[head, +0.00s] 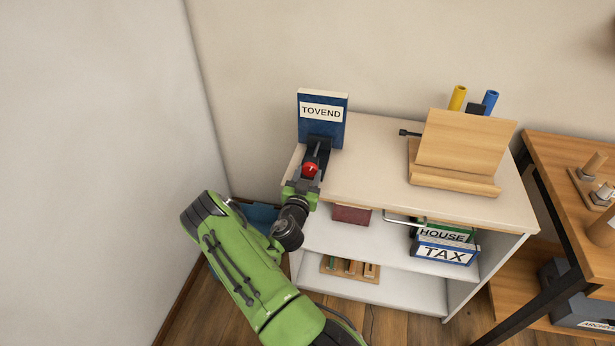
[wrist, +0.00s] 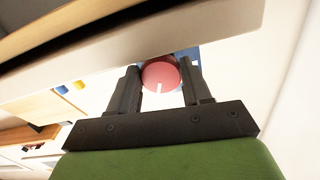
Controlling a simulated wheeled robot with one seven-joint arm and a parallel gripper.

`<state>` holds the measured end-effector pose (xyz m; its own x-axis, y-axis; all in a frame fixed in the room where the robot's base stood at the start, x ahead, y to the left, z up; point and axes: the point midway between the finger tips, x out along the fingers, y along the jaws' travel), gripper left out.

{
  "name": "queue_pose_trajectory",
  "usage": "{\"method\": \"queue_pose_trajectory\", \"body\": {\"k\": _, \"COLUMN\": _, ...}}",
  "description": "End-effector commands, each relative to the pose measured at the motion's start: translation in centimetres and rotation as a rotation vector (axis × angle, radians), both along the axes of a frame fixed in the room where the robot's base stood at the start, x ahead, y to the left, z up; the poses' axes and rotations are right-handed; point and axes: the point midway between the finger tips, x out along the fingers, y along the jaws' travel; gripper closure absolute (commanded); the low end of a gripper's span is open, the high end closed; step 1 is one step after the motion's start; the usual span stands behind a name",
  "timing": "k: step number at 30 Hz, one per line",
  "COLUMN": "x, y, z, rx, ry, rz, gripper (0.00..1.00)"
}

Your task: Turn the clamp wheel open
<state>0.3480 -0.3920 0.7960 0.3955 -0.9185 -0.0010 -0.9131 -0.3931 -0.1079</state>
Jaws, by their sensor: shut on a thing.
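The clamp wheel (head: 310,169) is a small red knob with a white mark. It sits at the front of a dark clamp (head: 318,148) at the left end of the cabinet top. The wheel also shows in the wrist view (wrist: 160,73), between the two dark fingers, with its white mark toward the lower edge. My gripper (wrist: 162,84) is shut on the wheel, one finger on each side. In the head view my gripper (head: 308,178) reaches the wheel from the front, and the fingers are small there. Part of the clamp is hidden behind the wheel and fingers.
A blue block labelled TOVEND (head: 322,128) stands upright behind the clamp. A wooden stand (head: 466,140) is on the right of the cabinet top (head: 375,160); the middle is clear. Lower shelves hold a TAX box (head: 446,252) and a dark red box (head: 351,214). A wall is at left.

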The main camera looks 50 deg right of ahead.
Motion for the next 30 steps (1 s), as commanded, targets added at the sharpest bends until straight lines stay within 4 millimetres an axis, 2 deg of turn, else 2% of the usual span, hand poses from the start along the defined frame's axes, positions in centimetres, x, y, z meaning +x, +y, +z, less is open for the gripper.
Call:
{"method": "queue_pose_trajectory", "body": {"k": 7, "x": -0.08, "y": -0.05, "z": -0.08, "rx": -0.109, "ry": 0.249, "rz": 0.0, "gripper": 0.82}}
{"method": "queue_pose_trajectory", "body": {"k": 17, "x": -0.11, "y": -0.06, "z": 0.01, "rx": -0.12, "ry": 0.275, "rz": 0.0, "gripper": 0.82}}
{"method": "queue_pose_trajectory", "body": {"k": 18, "x": -0.11, "y": -0.06, "z": 0.01, "rx": -0.12, "ry": 0.275, "rz": 0.0, "gripper": 0.45}}
{"method": "queue_pose_trajectory", "body": {"k": 19, "x": -0.11, "y": -0.06, "z": 0.01, "rx": -0.119, "ry": 0.274, "rz": 0.0, "gripper": 0.41}}
{"method": "queue_pose_trajectory", "body": {"k": 30, "x": 0.32, "y": 0.19, "z": -0.01, "rx": -0.118, "ry": 0.272, "rz": 0.0, "gripper": 0.41}}
